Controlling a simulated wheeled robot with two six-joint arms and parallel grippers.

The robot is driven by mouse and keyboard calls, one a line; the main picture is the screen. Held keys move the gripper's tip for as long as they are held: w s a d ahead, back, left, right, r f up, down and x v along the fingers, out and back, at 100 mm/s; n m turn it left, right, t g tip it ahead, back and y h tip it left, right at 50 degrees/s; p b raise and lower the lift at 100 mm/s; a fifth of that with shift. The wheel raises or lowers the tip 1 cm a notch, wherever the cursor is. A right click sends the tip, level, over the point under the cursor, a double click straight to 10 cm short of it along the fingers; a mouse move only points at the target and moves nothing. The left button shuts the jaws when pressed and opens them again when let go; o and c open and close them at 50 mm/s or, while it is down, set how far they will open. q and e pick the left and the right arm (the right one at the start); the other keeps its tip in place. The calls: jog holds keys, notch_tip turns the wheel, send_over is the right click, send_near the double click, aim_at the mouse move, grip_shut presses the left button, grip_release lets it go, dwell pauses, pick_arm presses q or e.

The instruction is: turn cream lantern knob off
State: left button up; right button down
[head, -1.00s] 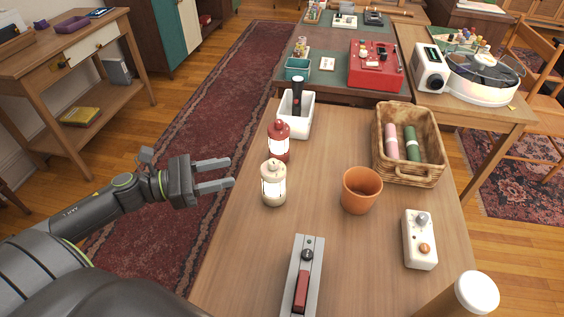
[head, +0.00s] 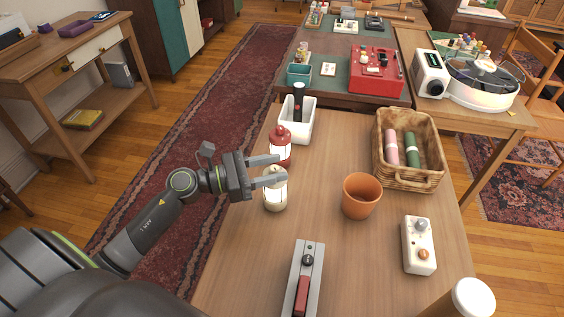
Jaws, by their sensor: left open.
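The cream lantern (head: 275,196) stands upright on the wooden table, left of the terracotta pot. Its glass looks bright. My left gripper (head: 281,169) is open, with its fingers at the height of the lantern's top. The nearer finger covers the lantern's top, so its knob is hidden. I cannot tell whether a finger touches the lantern. A red lantern (head: 280,146) stands just behind, close to the farther finger. My right gripper is not in view.
A white bin (head: 297,133) with a black flashlight stands behind the red lantern. A terracotta pot (head: 361,196), a wicker basket (head: 408,178), a white control box (head: 418,246) and a grey switch block (head: 304,280) are also on the table. Bare tabletop lies in front of the cream lantern.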

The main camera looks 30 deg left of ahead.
pick_arm(q)
jog(key=shift+x, duration=0.9)
jog(key=shift+w+d, duration=0.3)
